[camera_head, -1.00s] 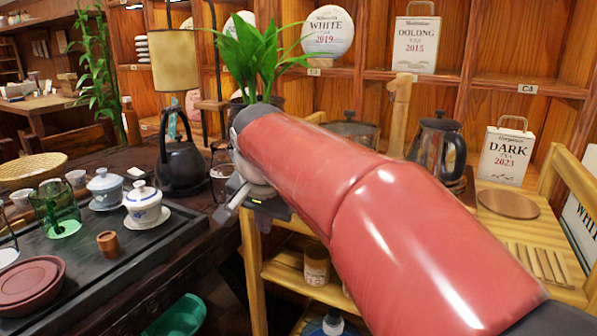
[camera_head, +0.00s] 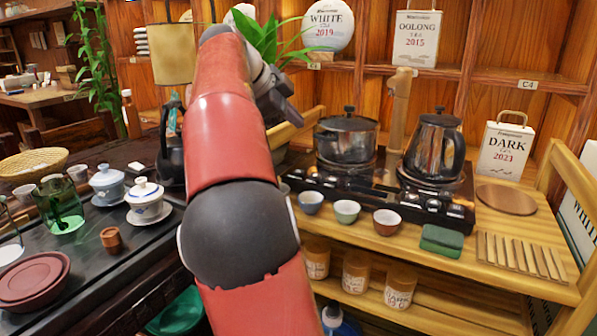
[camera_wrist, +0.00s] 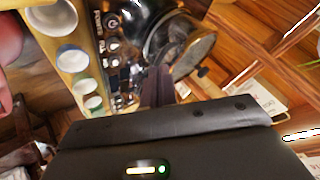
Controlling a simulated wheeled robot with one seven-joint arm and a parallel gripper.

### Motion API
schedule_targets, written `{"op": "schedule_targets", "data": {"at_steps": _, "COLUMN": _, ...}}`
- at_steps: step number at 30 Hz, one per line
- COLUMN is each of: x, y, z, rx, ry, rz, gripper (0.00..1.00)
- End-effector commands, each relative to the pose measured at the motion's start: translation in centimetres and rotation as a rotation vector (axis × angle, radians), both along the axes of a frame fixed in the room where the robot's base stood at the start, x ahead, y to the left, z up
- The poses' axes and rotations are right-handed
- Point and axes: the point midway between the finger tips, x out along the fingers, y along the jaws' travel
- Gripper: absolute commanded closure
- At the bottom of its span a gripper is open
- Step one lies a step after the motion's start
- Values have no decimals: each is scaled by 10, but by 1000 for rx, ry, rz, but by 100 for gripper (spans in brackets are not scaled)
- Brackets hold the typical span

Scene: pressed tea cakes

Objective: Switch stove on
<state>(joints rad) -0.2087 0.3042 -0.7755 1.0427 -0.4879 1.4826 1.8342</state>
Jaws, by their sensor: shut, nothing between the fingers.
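The black stove (camera_head: 330,186) stands on the wooden side table, with a row of knobs along its front. A steel pot (camera_head: 346,142) sits on its left burner and a steel kettle (camera_head: 434,148) on its right burner. My gripper (camera_head: 287,108) is shut and empty, raised to the left of the pot and apart from the stove. In the wrist view, my shut fingers (camera_wrist: 158,84) point toward the stove, whose knobs (camera_wrist: 113,46) show left of them. Whether the stove is lit cannot be told.
A potted plant (camera_head: 266,38) is close behind my gripper. A dark tea tray (camera_head: 90,250) is at left. Wooden shelves (camera_head: 470,75) stand behind.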

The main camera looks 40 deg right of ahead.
Motion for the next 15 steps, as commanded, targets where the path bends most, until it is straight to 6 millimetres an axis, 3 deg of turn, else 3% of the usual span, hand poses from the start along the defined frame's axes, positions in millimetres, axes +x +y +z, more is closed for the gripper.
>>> {"op": "schedule_targets", "data": {"at_steps": 5, "x": 0, "y": 0, "z": -13, "rx": 2, "ry": 3, "rz": 2, "gripper": 100}}
{"op": "schedule_targets", "data": {"at_steps": 15, "x": 0, "y": 0, "z": -64, "rx": 1, "ry": 2, "rz": 4, "gripper": 100}}
